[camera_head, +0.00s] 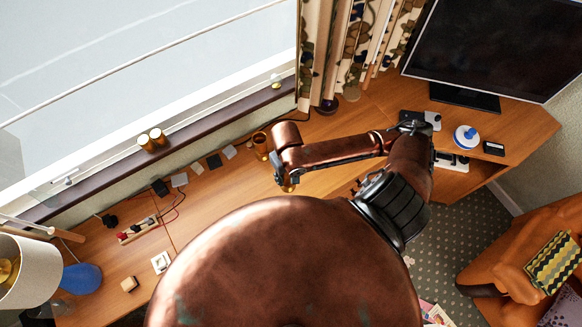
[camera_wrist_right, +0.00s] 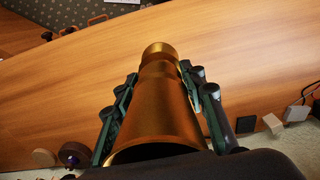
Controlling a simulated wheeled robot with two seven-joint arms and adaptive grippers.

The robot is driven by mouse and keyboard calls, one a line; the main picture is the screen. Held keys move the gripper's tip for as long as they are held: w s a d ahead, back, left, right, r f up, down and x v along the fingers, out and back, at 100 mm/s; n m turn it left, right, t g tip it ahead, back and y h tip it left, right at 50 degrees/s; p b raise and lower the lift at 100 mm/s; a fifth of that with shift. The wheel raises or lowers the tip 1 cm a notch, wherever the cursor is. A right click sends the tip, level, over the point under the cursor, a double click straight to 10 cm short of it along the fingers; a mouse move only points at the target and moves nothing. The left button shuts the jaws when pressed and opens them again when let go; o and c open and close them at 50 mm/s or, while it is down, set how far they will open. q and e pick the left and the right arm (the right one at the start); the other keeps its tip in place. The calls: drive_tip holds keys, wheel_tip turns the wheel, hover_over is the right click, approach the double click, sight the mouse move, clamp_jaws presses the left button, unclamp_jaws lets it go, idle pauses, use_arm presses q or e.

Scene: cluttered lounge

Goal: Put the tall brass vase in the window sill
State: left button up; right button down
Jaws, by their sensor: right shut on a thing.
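The tall brass vase (camera_head: 261,146) shows beside my right gripper (camera_head: 277,166) in the head view, over the desk near the window. In the right wrist view the vase (camera_wrist_right: 165,105) fills the middle, its wide end near the camera and its narrower end farther off. The fingers of the right gripper (camera_wrist_right: 160,75) lie along both sides of it, shut on it. The window sill (camera_head: 220,122) is a dark ledge running along the window, beyond the vase. My left gripper is not in view.
Two small gold cups (camera_head: 152,139) stand on the sill, and a small pale object (camera_head: 276,81) sits near its right end. Several small boxes (camera_head: 197,168) and cables lie on the desk (camera_head: 215,205). A monitor (camera_head: 500,45) stands at right; a lamp (camera_head: 28,270) is at left.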

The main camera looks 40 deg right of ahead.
drive_tip(key=shift+w+d+f, duration=1.05)
drive_tip(key=shift+d+f, duration=0.05)
drive_tip(key=shift+f, duration=0.65)
drive_tip(key=shift+w+d+f, duration=1.05)
drive_tip(key=shift+w+f, duration=0.05)
drive_tip(key=shift+f, duration=0.65)
drive_tip(key=shift+w+d+f, duration=1.05)
drive_tip(key=shift+d+f, duration=0.05)
drive_tip(key=shift+f, duration=0.65)
drive_tip(key=shift+f, duration=0.1)
drive_tip(key=c, duration=1.6)
unclamp_jaws()
drive_tip(key=shift+s, duration=0.1)
drive_tip(key=o, duration=0.4)
drive_tip(key=shift+c, duration=0.2)
